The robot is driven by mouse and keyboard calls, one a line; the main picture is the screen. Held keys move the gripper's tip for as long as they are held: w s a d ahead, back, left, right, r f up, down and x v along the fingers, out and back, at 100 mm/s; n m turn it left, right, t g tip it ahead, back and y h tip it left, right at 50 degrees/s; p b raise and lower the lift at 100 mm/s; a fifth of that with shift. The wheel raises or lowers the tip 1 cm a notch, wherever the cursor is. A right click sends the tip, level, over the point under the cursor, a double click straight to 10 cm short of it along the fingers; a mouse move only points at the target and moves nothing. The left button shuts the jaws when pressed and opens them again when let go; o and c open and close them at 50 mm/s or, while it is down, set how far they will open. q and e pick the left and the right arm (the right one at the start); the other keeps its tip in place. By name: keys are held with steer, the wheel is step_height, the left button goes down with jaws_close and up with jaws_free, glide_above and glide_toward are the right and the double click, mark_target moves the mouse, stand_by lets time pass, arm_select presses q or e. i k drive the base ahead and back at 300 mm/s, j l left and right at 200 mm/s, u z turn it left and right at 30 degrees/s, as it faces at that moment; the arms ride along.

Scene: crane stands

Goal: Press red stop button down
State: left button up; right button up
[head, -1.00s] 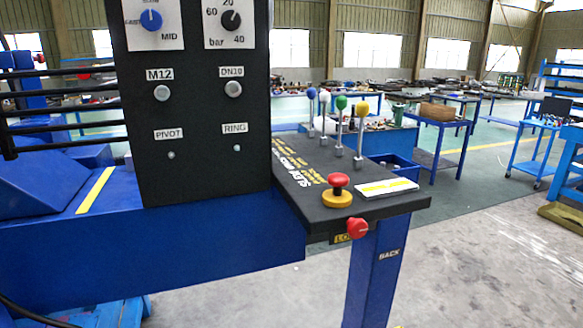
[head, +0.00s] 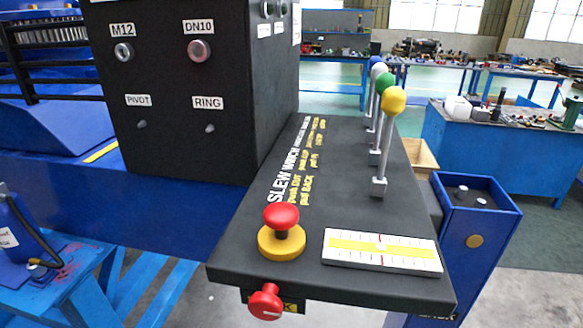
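The red stop button (head: 281,217) is a red mushroom head on a yellow round base (head: 281,243). It stands at the front left of a black control panel (head: 340,200). A dark gap shows between the red head and the yellow base, so the head stands raised. Neither of my grippers is in the head view, and nothing touches the button.
A second red knob (head: 265,302) sits on the panel's front edge below the button. A white and yellow scale plate (head: 381,250) lies to the right. Several ball-topped levers, the nearest yellow (head: 393,101), rise behind. A black box (head: 190,100) stands left.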

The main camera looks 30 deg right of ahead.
mark_target(281, 217)
steer(key=l, duration=0.5)
steer(key=k+l, duration=0.15)
steer(key=l, duration=0.8)
steer(key=k+l, duration=0.15)
steer(key=l, duration=0.35)
steer(key=i+u, duration=0.05)
